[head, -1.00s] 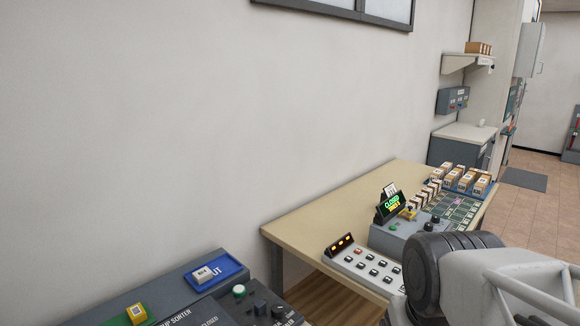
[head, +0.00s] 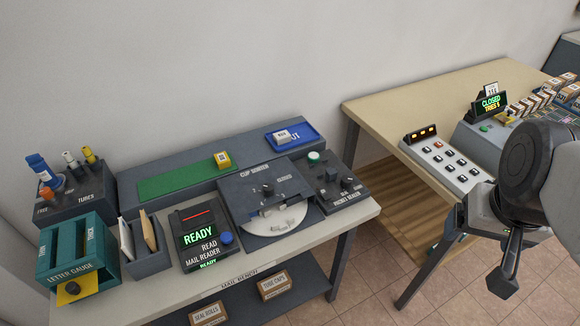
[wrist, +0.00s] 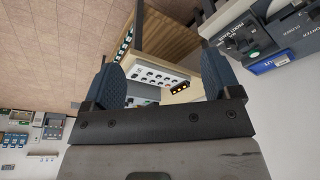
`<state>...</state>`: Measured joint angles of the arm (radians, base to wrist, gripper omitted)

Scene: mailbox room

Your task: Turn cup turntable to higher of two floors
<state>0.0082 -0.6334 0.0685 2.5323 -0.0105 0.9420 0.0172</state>
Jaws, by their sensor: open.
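The cup sorter (head: 257,187) is a dark grey unit on the left bench in the head view, with a knob and lettering on its top. Its pale round turntable (head: 277,219) shows at the front, partly covered by the housing. The writing around the knob is too small to read fully. My gripper (head: 507,254) hangs at the right of the head view, in front of the wooden desk and well apart from the sorter. In the wrist view my gripper (wrist: 162,80) is open, with nothing between its two blue fingers.
A mail reader (head: 203,238) showing READY, a letter gauge (head: 78,255) and a blue tray (head: 302,135) share the bench. A yellow block (head: 222,160) stands on a green strip. A button panel (head: 446,160) is on the desk. Floor shows between bench and desk.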

